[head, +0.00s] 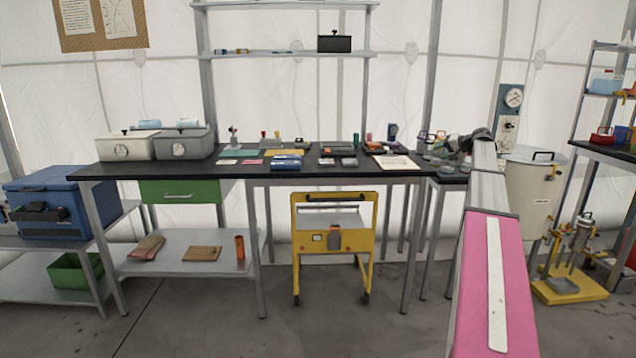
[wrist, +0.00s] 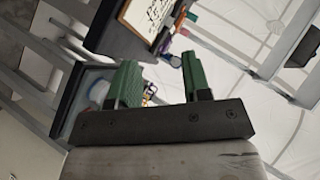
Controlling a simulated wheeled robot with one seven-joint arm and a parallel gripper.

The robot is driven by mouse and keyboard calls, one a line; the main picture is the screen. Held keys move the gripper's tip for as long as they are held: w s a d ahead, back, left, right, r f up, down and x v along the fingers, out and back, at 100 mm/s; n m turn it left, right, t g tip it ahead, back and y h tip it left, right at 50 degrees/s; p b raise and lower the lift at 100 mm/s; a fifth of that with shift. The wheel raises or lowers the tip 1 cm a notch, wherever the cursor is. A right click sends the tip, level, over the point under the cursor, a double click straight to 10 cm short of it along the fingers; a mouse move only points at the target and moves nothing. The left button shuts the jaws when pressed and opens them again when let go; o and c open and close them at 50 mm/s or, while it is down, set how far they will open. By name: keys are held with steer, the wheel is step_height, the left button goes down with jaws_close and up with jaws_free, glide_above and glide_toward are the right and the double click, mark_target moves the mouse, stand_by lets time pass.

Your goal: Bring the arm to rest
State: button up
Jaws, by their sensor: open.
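My gripper (wrist: 158,82) shows in the wrist view with two green fingers apart and nothing between them. In the head view my arm reaches forward on the right, with a pink link close to the camera. The dark wrist end of the arm (head: 462,143) is over or near the right end of the black bench, by a small side table (head: 450,180). The fingertips are too small to make out in the head view. The wrist view is tilted and shows a dark bench edge with a paper on it.
A white drum (head: 530,190) and a yellow-based stand (head: 570,285) are at right. A blue cooler (head: 55,200) is at left. The front floor is clear.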

steer(key=s+a+f+g+h, duration=0.1)
steer(key=s+a+f+g, duration=0.1)
steer(key=s+a+f, duration=0.6)
steer(key=s+a+f+n+g+h, duration=0.15)
steer(key=s+a+f, duration=0.25)
steer(key=a+f, duration=0.45)
steer(key=s+a+f+g+h, duration=0.1)
steer(key=s+a+f+g, duration=0.1)
steer(key=s+a+f, duration=0.65)
steer(key=s+a+f+n+g+h, duration=0.1)
steer(key=s+a+f+g+h, duration=0.1)
steer(key=s+f, duration=0.6)
steer(key=s+a+f+n+g+h, duration=0.1)
steer(key=s+a+f+g+h, duration=0.1)
steer(key=s+a+f, duration=0.3)
steer(key=s+f, duration=0.4)
steer(key=s, duration=0.6)
steer(key=shift+s+a+f+n+h, duration=0.15)
steer(key=shift+s+a+n+h, duration=0.15)
steer(key=shift+s+n+h, duration=0.05)
